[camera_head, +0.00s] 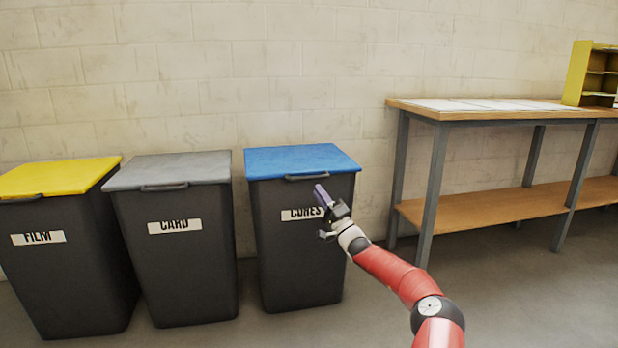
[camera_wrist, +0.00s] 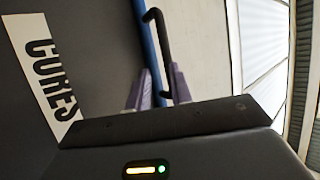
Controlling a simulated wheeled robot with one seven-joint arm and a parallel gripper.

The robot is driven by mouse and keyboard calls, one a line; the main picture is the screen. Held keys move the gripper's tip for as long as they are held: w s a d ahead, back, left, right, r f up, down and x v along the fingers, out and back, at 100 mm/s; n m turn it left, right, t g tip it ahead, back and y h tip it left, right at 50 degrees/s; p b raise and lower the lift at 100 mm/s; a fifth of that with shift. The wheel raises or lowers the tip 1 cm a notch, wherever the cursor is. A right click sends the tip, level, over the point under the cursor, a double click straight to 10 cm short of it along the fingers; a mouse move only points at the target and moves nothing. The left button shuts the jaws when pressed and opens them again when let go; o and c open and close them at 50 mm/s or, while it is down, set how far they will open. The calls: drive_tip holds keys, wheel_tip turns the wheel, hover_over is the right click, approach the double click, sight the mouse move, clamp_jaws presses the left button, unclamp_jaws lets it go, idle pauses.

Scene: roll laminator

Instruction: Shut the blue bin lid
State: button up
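The blue lid (camera_head: 298,158) lies flat across the top of the dark grey bin labelled CORES (camera_head: 300,240), with no gap that I can see. Its dark handle (camera_head: 306,177) sticks out at the front edge. My gripper (camera_head: 322,196) is in front of the bin, just below and to the right of the handle. In the wrist view, the two purple fingers of my gripper (camera_wrist: 158,78) stand apart, with nothing clearly held. The blue lid edge (camera_wrist: 150,50) and the black handle (camera_wrist: 162,30) show just beyond the fingertips. I cannot tell whether they touch.
A grey-lidded CARD bin (camera_head: 176,245) and a yellow-lidded FILM bin (camera_head: 70,265) stand to the left. A wooden workbench (camera_head: 470,112) with a lower shelf stands to the right, a yellow rack (camera_head: 580,72) on it. The floor (camera_head: 380,310) in front is clear.

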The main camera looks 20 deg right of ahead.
drive_tip(key=shift+s+d+r, duration=0.15)
drive_tip(key=shift+s+r, duration=0.05)
drive_tip(key=shift+s, duration=0.2)
drive_tip(key=shift+w+r+y, duration=0.1)
drive_tip(key=shift+w+y, duration=0.1)
drive_tip(key=shift+y, duration=0.1)
